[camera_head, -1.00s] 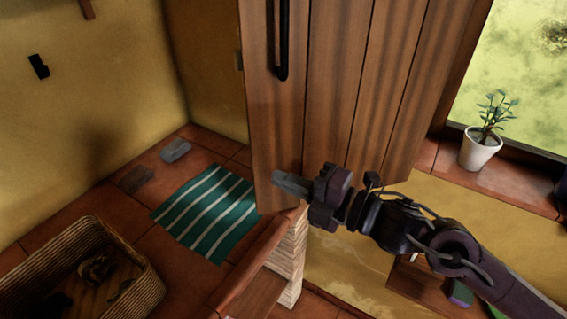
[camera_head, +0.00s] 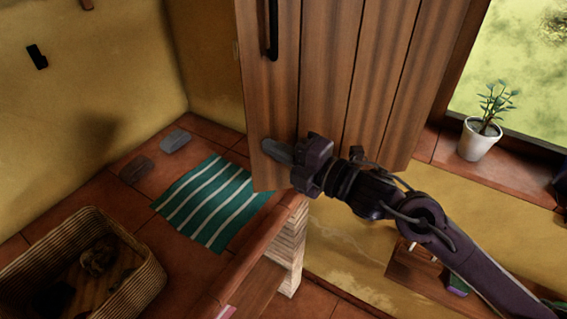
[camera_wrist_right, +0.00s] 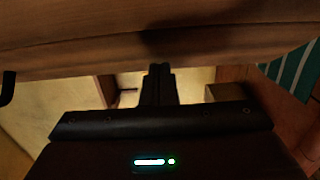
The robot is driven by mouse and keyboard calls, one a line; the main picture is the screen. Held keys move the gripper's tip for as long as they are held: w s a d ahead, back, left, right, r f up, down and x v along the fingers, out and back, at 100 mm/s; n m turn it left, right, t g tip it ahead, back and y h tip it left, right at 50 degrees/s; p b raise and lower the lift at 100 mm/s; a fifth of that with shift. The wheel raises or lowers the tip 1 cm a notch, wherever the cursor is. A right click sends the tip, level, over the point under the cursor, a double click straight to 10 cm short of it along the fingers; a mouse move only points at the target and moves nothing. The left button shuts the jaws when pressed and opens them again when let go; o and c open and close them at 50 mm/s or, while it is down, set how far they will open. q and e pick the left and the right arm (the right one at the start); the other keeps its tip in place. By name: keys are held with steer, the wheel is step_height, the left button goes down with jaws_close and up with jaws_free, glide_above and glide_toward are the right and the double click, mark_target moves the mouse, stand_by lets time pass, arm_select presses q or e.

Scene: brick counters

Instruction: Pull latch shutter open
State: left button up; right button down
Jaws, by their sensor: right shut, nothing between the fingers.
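The wooden plank shutter (camera_head: 375,80) hangs in the upper middle of the head view, beside the window. A long black bar handle (camera_head: 272,30) runs down near its left edge. My right gripper (camera_head: 268,148) is shut and empty. Its tip lies over the lower left part of the shutter, well below the handle. In the right wrist view the closed fingers (camera_wrist_right: 159,72) point toward the shutter's wooden surface (camera_wrist_right: 200,35); I cannot tell whether they touch it. My left gripper is in neither view.
A wicker basket (camera_head: 150,283) stands on the tiled counter at lower left, with a green striped cloth (camera_head: 212,205) and two grey blocks (camera_head: 174,140) behind it. A potted plant (camera_head: 478,140) stands on the window sill at right. A black hook (camera_head: 37,57) is on the left wall.

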steer(key=w+m+t+h+b, duration=0.5)
steer(key=w+m+h+b, duration=0.1)
steer(key=w, duration=1.3)
steer(key=shift+t+h+b, duration=0.3)
steer(key=shift+h+b, duration=0.6)
steer(key=shift+h, duration=0.2)
steer(key=shift+s+d+f, duration=0.1)
